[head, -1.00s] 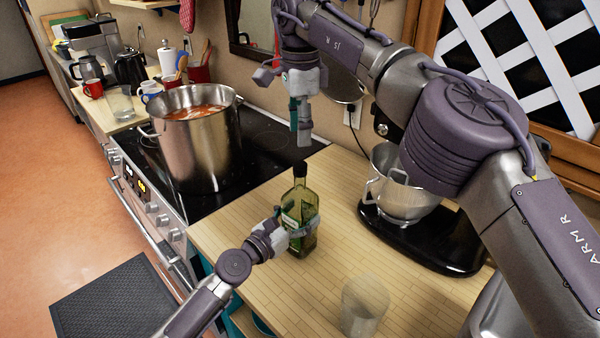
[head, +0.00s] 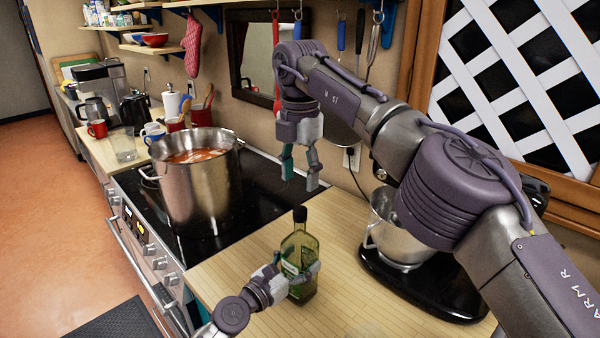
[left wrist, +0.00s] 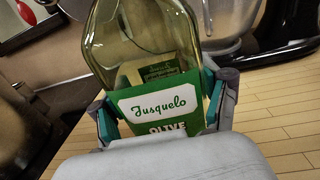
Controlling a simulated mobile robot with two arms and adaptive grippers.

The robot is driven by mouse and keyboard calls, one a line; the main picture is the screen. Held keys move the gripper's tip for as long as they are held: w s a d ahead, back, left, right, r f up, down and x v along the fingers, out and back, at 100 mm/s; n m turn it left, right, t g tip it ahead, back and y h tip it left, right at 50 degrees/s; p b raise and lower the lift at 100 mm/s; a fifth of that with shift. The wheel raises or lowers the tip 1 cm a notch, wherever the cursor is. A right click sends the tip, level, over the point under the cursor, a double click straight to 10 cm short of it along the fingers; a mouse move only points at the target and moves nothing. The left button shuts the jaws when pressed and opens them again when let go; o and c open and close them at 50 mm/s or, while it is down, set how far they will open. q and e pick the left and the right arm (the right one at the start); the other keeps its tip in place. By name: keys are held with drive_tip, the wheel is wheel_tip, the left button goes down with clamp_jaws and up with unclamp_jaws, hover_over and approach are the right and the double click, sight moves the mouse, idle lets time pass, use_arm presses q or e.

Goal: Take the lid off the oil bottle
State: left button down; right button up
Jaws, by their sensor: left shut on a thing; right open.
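The oil bottle (head: 301,245), green glass with a black lid (head: 300,215) on top, stands upright on the wooden counter. My left gripper (head: 296,277) is shut around its lower body. In the left wrist view the bottle (left wrist: 140,40) shows its green and white "Jusquelo" olive label between the two fingers of the left gripper (left wrist: 160,112); its lid is out of that view. My right gripper (head: 300,178) points down above the lid, open and empty, with a gap between its fingertips and the lid.
A large steel pot (head: 197,195) of red soup stands on the black stove (head: 255,180) left of the bottle. A stand mixer (head: 395,235) is close on the right. Utensils hang on the wall (head: 360,40) behind. Bare counter (head: 340,240) lies between bottle and mixer.

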sight(300, 209)
drive_tip(key=m, duration=0.7)
drive_tip(key=shift+m, duration=0.4)
drive_tip(key=m, duration=0.6)
drive_tip(key=shift+f+m, duration=0.1)
drive_tip(key=shift+m, duration=0.2)
drive_tip(key=shift+f, duration=3.95)
